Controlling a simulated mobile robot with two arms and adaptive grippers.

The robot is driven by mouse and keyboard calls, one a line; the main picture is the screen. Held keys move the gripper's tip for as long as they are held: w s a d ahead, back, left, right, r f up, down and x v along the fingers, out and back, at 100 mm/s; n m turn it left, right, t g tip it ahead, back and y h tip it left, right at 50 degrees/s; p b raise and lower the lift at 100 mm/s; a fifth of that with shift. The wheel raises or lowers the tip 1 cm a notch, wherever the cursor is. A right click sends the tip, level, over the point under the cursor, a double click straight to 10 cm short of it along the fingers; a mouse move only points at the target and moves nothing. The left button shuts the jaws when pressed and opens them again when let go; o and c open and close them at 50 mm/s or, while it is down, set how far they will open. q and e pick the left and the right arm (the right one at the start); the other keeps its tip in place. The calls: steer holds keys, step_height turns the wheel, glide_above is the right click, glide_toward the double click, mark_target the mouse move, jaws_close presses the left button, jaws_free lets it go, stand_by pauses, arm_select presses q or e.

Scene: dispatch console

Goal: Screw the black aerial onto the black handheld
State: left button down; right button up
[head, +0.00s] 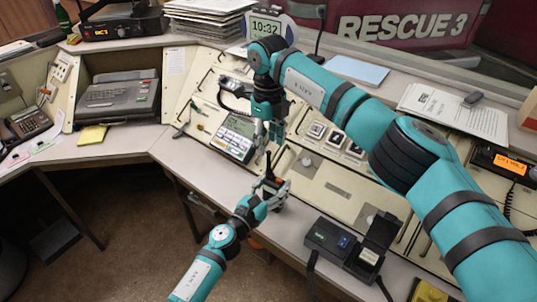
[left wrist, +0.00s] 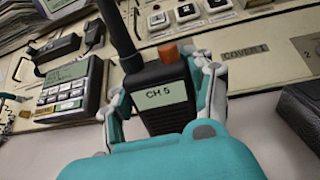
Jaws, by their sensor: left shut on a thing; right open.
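My left gripper (head: 274,190) is shut on the black handheld (head: 270,184), holding it upright above the console's front edge. In the left wrist view the handheld (left wrist: 160,95) shows a "CH 5" screen and an orange knob, with gripper fingers on both sides. The black aerial (left wrist: 119,30) rises from the handheld's top left; its upper end is out of that view. In the head view the aerial (head: 268,161) points up towards my right gripper (head: 268,138), which is open just above or around its top. I cannot tell whether they touch, or how tight the aerial's joint is.
A grey keypad unit (head: 236,137) is on the console left of the grippers. A black open-lidded box (head: 345,246) stands to the right on the front ledge. Several square switches (head: 335,138) lie behind. A desk phone (head: 27,122) is at far left. The floor in front is open.

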stand_by(0.3)
arm_select(q)
steer(key=shift+c, duration=1.9)
jaws_free()
steer(key=v, duration=1.2)
